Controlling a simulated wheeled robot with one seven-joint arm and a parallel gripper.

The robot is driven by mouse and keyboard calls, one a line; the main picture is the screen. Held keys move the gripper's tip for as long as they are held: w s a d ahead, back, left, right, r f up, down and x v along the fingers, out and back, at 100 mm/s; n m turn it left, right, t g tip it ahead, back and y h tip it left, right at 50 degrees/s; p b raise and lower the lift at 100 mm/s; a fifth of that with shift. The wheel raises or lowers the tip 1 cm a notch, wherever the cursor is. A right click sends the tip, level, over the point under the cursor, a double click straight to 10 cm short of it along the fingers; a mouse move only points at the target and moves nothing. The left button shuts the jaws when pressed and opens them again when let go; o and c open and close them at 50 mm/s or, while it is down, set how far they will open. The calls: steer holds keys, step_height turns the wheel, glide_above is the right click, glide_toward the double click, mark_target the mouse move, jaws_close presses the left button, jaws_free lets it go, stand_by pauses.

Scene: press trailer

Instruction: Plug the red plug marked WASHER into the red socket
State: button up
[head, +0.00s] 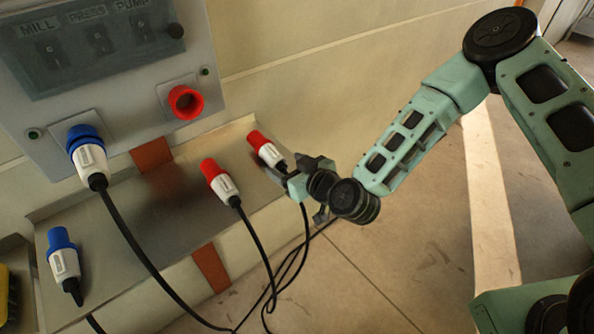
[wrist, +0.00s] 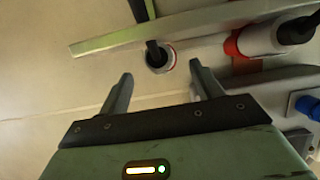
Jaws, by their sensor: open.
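The red socket (head: 186,102) is on the grey panel and looks empty. Two red plugs with white bodies rest on the metal shelf below it: a right one (head: 254,138) and a left one (head: 210,168). I cannot read a WASHER marking on either. My gripper (head: 291,175) is open at the cable end of the right red plug. In the wrist view, that plug's white rear end (wrist: 168,58), with its black cable, shows just beyond and between the spread fingertips (wrist: 160,70). The left red plug (wrist: 262,40) lies to the right there. Contact cannot be told.
A blue plug (head: 92,158) is seated in the panel's left socket, its cable hanging across the shelf (head: 115,205). Another blue plug (head: 62,262) lies at the shelf's left. Black cables (head: 278,285) hang over the front edge. The floor to the right is clear.

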mark_target(280, 161)
steer(key=shift+b+x, duration=1.05)
steer(key=shift+x, duration=2.4)
steer(key=c, duration=1.1)
steer(key=shift+c, duration=0.3)
steer(key=shift+s, duration=0.1)
steer(key=shift+w+r+p+v, duration=0.15)
steer(key=shift+p+v, duration=0.3)
steer(key=shift+v, duration=0.5)
steer(key=shift+r+p+v, duration=0.3)
steer(key=shift+p+v, duration=0.1)
steer(key=shift+v, duration=0.55)
steer(key=shift+w+r+p+v, duration=0.15)
steer(key=shift+p+v, duration=0.3)
steer(key=shift+v, duration=0.45)
steer(key=shift+s, duration=0.1)
steer(key=shift+a, duration=0.1)
